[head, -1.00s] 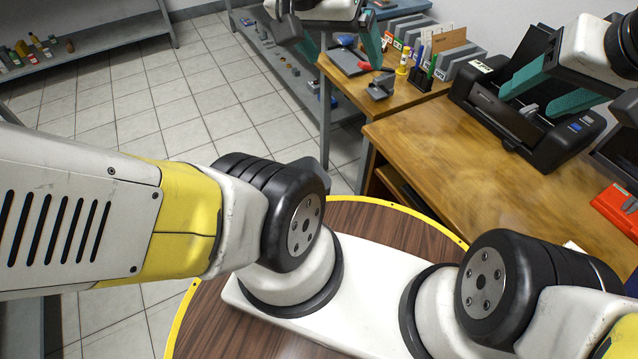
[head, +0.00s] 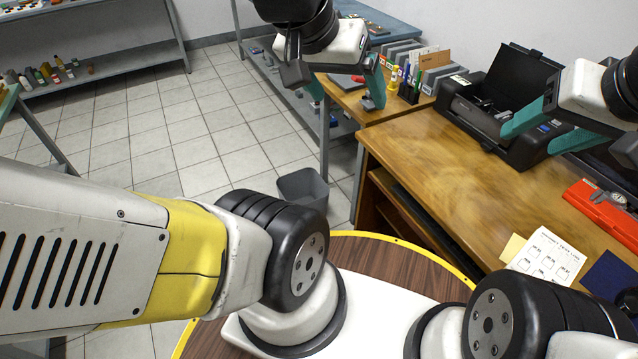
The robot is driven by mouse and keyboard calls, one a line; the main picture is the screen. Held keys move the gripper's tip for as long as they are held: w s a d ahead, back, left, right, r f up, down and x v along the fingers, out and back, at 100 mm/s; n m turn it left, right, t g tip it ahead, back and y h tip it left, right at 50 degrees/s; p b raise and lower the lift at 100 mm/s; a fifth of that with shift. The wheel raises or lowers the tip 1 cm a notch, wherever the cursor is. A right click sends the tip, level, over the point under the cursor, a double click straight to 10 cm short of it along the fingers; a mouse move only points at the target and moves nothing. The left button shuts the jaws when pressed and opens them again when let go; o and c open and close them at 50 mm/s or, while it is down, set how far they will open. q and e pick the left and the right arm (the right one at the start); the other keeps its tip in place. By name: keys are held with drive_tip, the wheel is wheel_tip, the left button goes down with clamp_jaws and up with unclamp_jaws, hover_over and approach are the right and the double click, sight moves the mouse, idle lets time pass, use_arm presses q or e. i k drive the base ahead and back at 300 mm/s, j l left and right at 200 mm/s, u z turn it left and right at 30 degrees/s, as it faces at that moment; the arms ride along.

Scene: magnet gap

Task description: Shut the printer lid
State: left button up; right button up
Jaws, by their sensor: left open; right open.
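The black printer (head: 492,118) stands at the back of the wooden desk on the right. Its lid (head: 523,82) is raised and leans back toward the wall, and the inside shows. My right gripper (head: 540,134) is open, its teal fingers in front of the printer's right side and hiding part of it. I cannot tell whether it touches the printer. My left gripper (head: 347,100) is open and empty, well left of the printer, in front of the smaller desk.
The wooden desk (head: 420,150) has clear room left of the printer. Pens and file boxes (head: 437,70) stand left of the printer. A grey bin (head: 303,187) is on the floor.

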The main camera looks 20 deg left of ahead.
sight(520, 74)
drive_tip(key=z, duration=0.5)
drive_tip(key=i+j+z, duration=0.1)
drive_tip(key=z, duration=0.35)
drive_tip(key=j+z, duration=0.2)
drive_tip(key=z, duration=0.3)
drive_tip(key=j+z, duration=0.15)
drive_tip(key=z, duration=0.35)
drive_tip(key=j+z, duration=0.35)
drive_tip(key=j, duration=0.25)
drive_tip(key=k+j+z, duration=0.1)
drive_tip(key=j+z, duration=0.25)
drive_tip(key=j, duration=0.6)
drive_tip(key=k+j, duration=0.15)
drive_tip(key=j, duration=0.2)
